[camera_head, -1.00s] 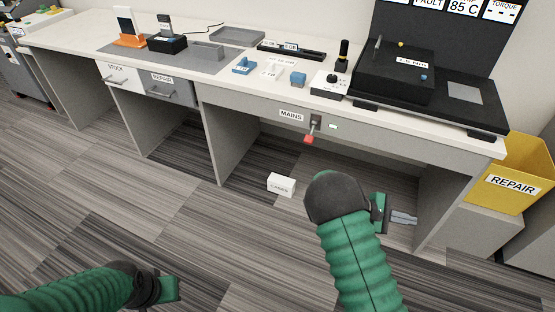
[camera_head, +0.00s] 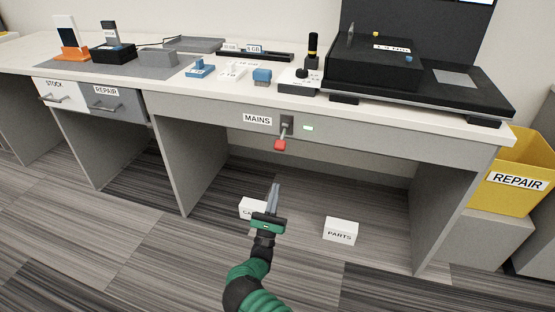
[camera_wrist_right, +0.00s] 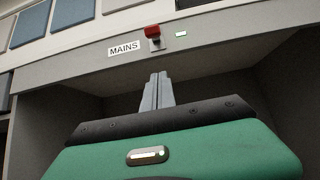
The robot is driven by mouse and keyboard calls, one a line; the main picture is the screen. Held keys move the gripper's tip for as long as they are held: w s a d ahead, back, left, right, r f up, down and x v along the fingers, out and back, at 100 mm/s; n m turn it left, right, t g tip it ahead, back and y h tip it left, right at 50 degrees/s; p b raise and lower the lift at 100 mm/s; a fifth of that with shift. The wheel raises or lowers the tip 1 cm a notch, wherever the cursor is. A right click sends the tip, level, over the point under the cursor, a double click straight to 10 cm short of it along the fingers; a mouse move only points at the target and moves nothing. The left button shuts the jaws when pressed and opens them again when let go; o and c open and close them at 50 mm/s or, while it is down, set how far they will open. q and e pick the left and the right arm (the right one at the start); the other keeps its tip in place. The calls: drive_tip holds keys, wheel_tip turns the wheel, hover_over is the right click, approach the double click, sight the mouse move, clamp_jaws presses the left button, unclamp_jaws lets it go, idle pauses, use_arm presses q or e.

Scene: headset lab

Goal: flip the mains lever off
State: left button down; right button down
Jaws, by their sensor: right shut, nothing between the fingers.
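My left gripper is out of view.
A yellow REPAIR bin (camera_head: 522,178) stands at the right. The STOCK drawer (camera_head: 57,94) and REPAIR drawer (camera_head: 108,103) are at the left.

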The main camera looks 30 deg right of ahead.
sight(282, 137)
drive_tip(key=w+d+r+b, duration=0.3)
drive_tip(key=d+r+b, duration=0.1)
drive_tip(key=r, duration=0.6)
drive_tip(key=shift+w+r+b, duration=0.15)
drive_tip(key=shift+r+b, duration=0.05)
drive_tip(key=shift+b, duration=0.5)
drive_tip(key=shift+d, duration=0.1)
